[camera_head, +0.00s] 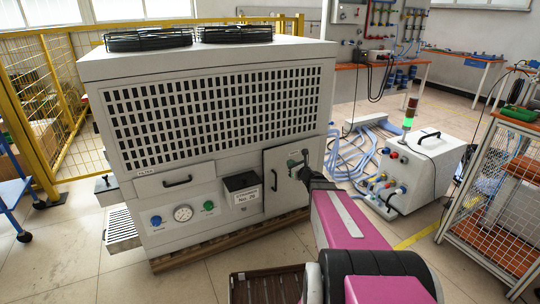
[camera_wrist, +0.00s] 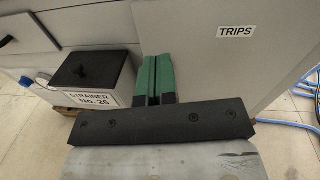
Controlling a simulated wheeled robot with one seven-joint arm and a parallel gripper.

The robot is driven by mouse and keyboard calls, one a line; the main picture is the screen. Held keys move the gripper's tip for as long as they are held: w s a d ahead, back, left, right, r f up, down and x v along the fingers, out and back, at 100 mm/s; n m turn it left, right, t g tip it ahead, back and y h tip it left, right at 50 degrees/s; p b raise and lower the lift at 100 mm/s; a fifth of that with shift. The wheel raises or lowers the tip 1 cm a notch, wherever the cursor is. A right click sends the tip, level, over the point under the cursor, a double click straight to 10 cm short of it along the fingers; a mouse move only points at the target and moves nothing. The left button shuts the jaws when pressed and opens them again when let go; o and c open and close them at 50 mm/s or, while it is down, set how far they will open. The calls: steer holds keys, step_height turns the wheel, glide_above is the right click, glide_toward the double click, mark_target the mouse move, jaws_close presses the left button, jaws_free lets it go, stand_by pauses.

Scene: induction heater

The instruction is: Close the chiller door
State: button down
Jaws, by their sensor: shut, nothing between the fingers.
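The chiller (camera_head: 210,110) is a large pale grey cabinet with a slotted grille and two fans on top. Its door (camera_head: 275,180) is the panel at the lower right of the front, with a dark line around its edge. I cannot tell whether it sits fully flush. In the wrist view the door (camera_wrist: 215,65) fills the right side and bears a TRIPS label. My gripper (camera_head: 295,160) is in front of the door. In the wrist view its green fingers (camera_wrist: 153,75) are together and empty, close to the door's left part; contact is unclear.
A black-topped strainer box (camera_wrist: 95,75) juts out left of the door, also visible in the head view (camera_head: 241,185). A grey unit with hoses (camera_head: 410,165) stands right, a wire cage trolley (camera_head: 495,190) farther right. A yellow fence (camera_head: 60,90) is left.

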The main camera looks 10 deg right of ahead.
steer(key=d+m, duration=0.1)
glide_toward(275, 150)
steer(key=shift+t+h, duration=0.3)
steer(key=x, duration=0.7)
steer(key=shift+w+a+f, duration=0.15)
steer(key=shift+w+f, duration=0.05)
steer(key=shift+f, duration=0.05)
steer(key=shift+w, duration=0.1)
